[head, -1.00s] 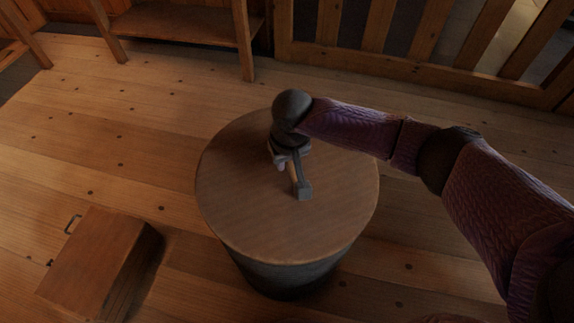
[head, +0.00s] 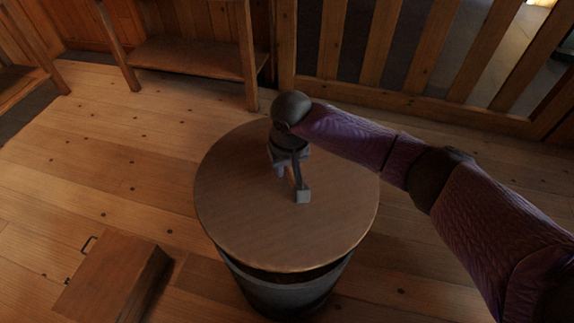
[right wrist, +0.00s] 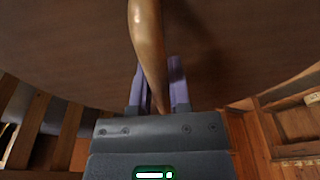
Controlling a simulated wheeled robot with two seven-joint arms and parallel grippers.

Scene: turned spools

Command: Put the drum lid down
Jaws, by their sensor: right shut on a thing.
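The drum lid (head: 240,205) is a round brown wooden disc, seen from above in the head view. My right gripper (head: 293,180) is over its middle, shut on the lid's handle. In the right wrist view the curved wooden handle (right wrist: 147,35) passes between the two fingers, with the lid's broad dark face (right wrist: 75,45) beyond. The grey drum (head: 285,295) shows below the lid's near edge. A dark band lies between lid and drum, and the lid appears raised above it. The lid hides the drum's top. My left gripper is not in view.
A wooden box (head: 110,280) with a dark handle is on the plank floor at lower left. A wooden stand with a low shelf (head: 195,60) is at the back. A slatted wooden railing (head: 420,105) runs along the back right.

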